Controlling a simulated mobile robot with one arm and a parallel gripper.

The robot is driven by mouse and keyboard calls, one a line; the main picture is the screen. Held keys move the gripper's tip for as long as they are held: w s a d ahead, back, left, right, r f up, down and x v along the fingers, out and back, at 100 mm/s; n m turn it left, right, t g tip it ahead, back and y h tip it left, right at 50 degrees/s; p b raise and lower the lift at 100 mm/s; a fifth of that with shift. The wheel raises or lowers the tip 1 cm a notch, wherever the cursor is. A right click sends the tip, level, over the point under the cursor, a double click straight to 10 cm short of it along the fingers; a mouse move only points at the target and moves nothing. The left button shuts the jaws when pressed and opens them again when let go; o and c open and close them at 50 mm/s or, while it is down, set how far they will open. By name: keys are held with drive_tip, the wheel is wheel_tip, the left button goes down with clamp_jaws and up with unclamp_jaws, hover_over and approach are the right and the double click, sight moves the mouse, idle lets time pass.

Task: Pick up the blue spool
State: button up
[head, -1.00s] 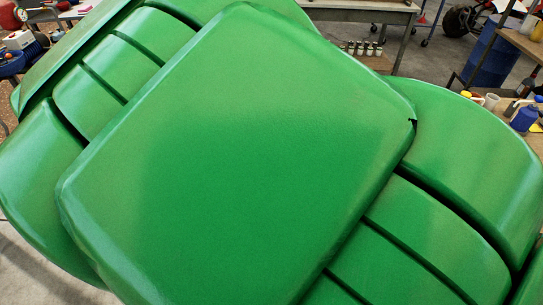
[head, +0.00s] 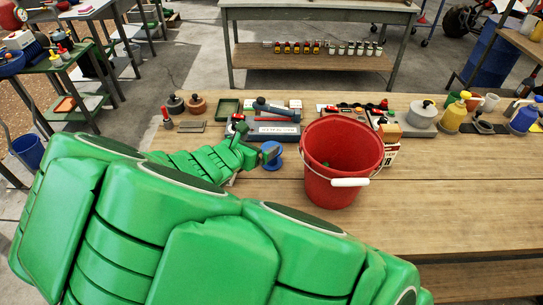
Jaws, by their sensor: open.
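The blue spool (head: 271,154) stands on the wooden workbench (head: 440,215), just left of a red bucket. My green arm reaches in from the lower left. My gripper (head: 262,155) is at the spool's left side, small in the view. Its jaws are open. I cannot tell whether they touch the spool or are around it. Part of the spool is hidden by the gripper.
The red bucket (head: 341,160) with a white handle grip stands close to the spool's right. Behind lie a blue toolbox (head: 274,131), a small green tray (head: 228,109) and bottles, including a yellow one (head: 453,116). The bench's front right is clear.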

wheel_tip(320, 180, down, 5)
drive_tip(key=shift+f, duration=0.1)
drive_tip(key=shift+d+x, duration=0.15)
drive_tip(key=shift+x, duration=1.3)
drive_tip(key=shift+d+x, duration=0.15)
drive_tip(key=shift+x, duration=2.1)
drive_tip(key=c, duration=1.1)
